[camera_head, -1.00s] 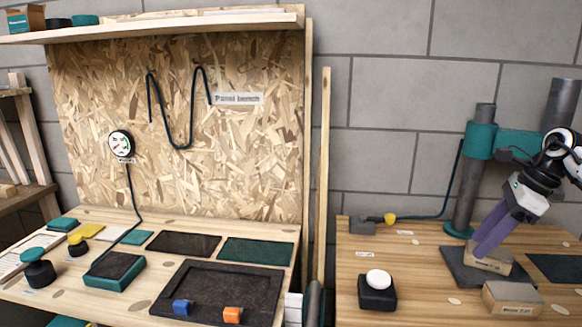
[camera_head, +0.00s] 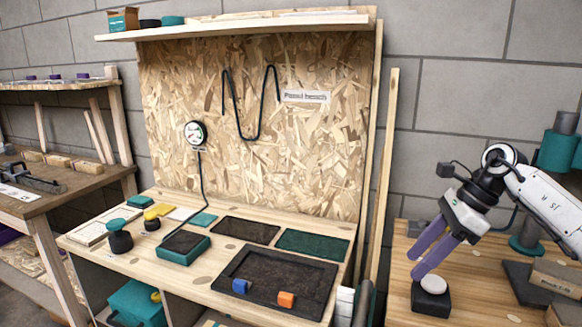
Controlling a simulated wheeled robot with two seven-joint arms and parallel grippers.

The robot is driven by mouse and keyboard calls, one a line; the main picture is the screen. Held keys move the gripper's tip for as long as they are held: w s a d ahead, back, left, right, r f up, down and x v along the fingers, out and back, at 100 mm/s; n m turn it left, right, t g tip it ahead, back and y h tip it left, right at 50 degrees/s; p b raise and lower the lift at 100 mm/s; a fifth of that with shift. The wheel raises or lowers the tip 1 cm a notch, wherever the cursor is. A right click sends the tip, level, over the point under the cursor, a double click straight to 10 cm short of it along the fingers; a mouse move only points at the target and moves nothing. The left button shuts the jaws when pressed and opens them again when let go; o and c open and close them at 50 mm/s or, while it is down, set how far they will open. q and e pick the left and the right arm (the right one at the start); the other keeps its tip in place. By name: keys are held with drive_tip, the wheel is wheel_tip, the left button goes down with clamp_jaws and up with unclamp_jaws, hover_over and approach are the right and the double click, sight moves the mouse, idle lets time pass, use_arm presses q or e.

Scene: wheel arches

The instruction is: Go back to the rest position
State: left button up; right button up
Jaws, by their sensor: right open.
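My right gripper (camera_head: 422,258) comes in from the right on its white arm. Its two purple fingers are apart, with nothing between them. In the picture the fingertips are just above and left of a black box with a white round button (camera_head: 433,286) on the right wooden table. I cannot tell the gap in depth. My left gripper is out of view.
Wooden blocks (camera_head: 556,277) lie at the right. A wooden shelf unit (camera_head: 40,205) stands at the left.

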drive_tip(key=s+a+f+m+t+y, duration=0.2)
drive_tip(key=a+f+m+y, duration=0.25)
drive_tip(key=a, duration=0.45)
drive_tip(key=s+a+f+m+t+y, duration=0.2)
drive_tip(key=a+f+m+y, duration=0.25)
drive_tip(key=a, duration=0.45)
drive_tip(key=s+d+f+m+t+h, duration=0.5)
drive_tip(key=f+m, duration=0.3)
drive_tip(key=m, duration=0.5)
drive_tip(key=s+d+f+m+t+h, duration=0.3)
drive_tip(key=s+d+f+m, duration=0.4)
drive_tip(key=m, duration=0.5)
drive_tip(key=s+d+f+m+g+h, duration=0.2)
drive_tip(key=s+d+f+m+g, duration=0.1)
drive_tip(key=s+f+m, duration=0.4)
drive_tip(key=s+d+f+m+g+h, duration=0.25)
drive_tip(key=s+f, duration=0.25)
drive_tip(key=s, duration=0.5)
drive_tip(key=w+a+r+m, duration=0.1)
drive_tip(key=a+m, duration=0.3)
drive_tip(key=a, duration=0.8)
drive_tip(key=shift+w+m+t+y, duration=0.35)
drive_tip(key=shift+t, duration=0.1)
